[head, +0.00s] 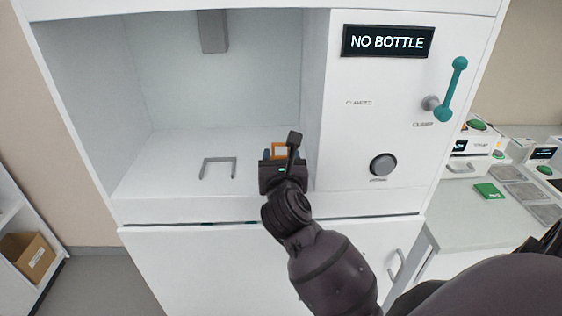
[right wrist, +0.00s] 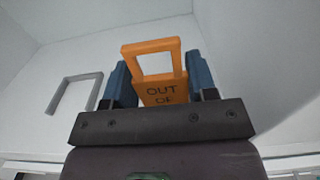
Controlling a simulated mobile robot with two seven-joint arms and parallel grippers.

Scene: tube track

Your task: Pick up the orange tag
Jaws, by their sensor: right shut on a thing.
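The orange tag (right wrist: 165,92) has an open square loop at its top and dark lettering that begins "OUT OF"; its lower part is hidden behind the gripper body in the right wrist view. My right gripper (right wrist: 160,85) has its two blue fingers on either side of the tag and is shut on it. In the head view the tag's orange loop (head: 281,150) shows just beyond the right gripper (head: 281,156), inside the white cabinet's open bay. My left gripper is not in view.
A grey U-shaped bracket (head: 218,167) stands on the bay floor (head: 165,185) left of the gripper. The bay's right wall is close by. The front panel has a "NO BOTTLE" display (head: 388,41), a teal lever (head: 453,90) and a round knob (head: 383,164). A counter with devices is at right.

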